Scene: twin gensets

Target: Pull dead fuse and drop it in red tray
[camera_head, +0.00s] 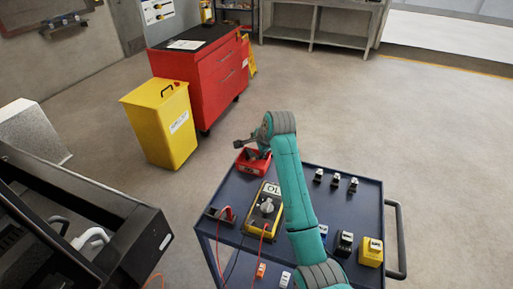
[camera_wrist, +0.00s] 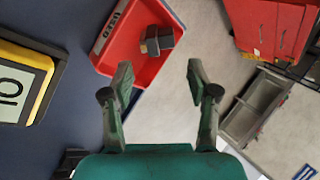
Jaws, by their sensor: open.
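The red tray (camera_head: 243,167) sits at the far left corner of the dark blue cart top. My gripper (camera_wrist: 160,76) is open and empty. Its fingers are apart from the block and the tray in the wrist view. In the head view my gripper (camera_head: 245,141) is above the tray, and my arm partly covers the tray.
The blue cart (camera_head: 310,205) holds a yellow meter (camera_head: 266,208) with red leads, three small black-and-white parts (camera_head: 335,180) and a yellow block (camera_head: 371,252). A yellow bin (camera_head: 160,125) and red cabinet (camera_head: 205,75) stand beyond. A dark open genset housing (camera_head: 75,225) is at left.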

